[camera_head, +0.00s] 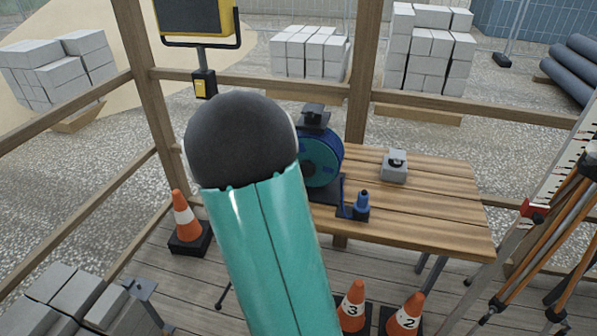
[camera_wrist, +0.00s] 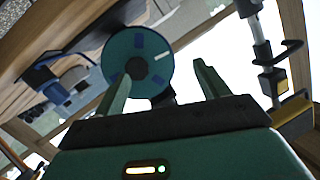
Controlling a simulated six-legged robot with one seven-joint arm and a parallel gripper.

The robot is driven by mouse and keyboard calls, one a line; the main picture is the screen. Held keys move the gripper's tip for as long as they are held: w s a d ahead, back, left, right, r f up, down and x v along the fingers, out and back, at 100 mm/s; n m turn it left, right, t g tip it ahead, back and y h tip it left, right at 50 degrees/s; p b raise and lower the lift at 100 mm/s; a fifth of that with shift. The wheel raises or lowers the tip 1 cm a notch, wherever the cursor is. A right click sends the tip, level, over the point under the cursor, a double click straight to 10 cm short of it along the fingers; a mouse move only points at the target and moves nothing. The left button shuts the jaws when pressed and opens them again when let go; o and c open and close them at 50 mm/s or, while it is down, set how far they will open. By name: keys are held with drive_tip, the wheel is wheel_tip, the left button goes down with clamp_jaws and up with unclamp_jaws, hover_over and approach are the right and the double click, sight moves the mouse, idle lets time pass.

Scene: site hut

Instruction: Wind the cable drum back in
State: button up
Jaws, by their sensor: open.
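The cable drum (camera_head: 322,160) is a blue-teal reel in a dark stand at the left end of the wooden table, partly hidden behind my teal arm. In the wrist view its round face (camera_wrist: 138,58) shows blue marks and one white mark. A small blue upright fitting (camera_head: 361,204) stands beside the drum's base, and a blue piece (camera_wrist: 55,90) shows at left in the wrist view. My gripper (camera_wrist: 162,72) is open and empty, its two green fingers pointing toward the drum. I cannot tell the gap to it. My arm hides the gripper in the head view.
A grey box with a dark knob (camera_head: 395,166) sits on the table (camera_head: 440,205), whose right part is clear. A yellow work light (camera_head: 195,18) is at left. Cones (camera_head: 186,222) stand on the floor, tripods (camera_head: 560,215) at right, and grey blocks (camera_head: 62,300) at lower left.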

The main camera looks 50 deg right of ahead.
drive_tip(key=s+d+f+m+h, duration=0.1)
drive_tip(key=s+d+h, duration=0.2)
drive_tip(key=s+d, duration=0.15)
drive_tip(key=x, duration=1.3)
drive_tip(key=shift+s+d+g, duration=0.15)
drive_tip(key=shift+s+g, duration=0.05)
drive_tip(key=shift+g, duration=0.1)
drive_tip(key=c, duration=1.4)
